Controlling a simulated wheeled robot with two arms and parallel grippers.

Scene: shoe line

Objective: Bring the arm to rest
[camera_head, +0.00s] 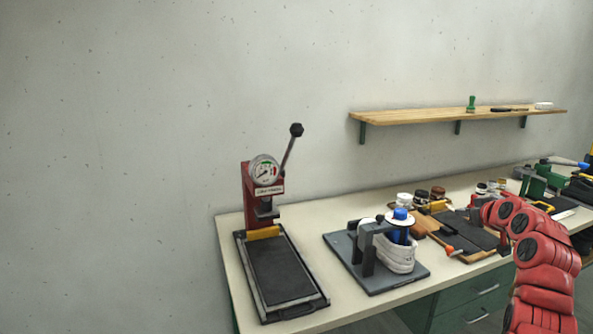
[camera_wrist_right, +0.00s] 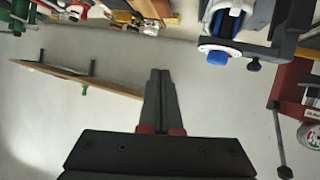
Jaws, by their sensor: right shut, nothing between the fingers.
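My right arm (camera_head: 543,255) comes in at the lower right of the head view, red and bent, and reaches over the right part of the workbench. Its gripper is hard to make out there, among the bench items. In the right wrist view my right gripper (camera_wrist_right: 160,74) shows clearly, with its two dark fingers together and nothing between them. The fingers touch none of the things around them. My left gripper is not in view.
The bench (camera_head: 350,310) holds a red press (camera_head: 262,190) with a gauge and raised lever, and a white shoe (camera_head: 392,252) in a clamp stand. A wooden board (camera_head: 478,256) with tools lies beside the arm. A wall shelf (camera_head: 425,117) hangs behind.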

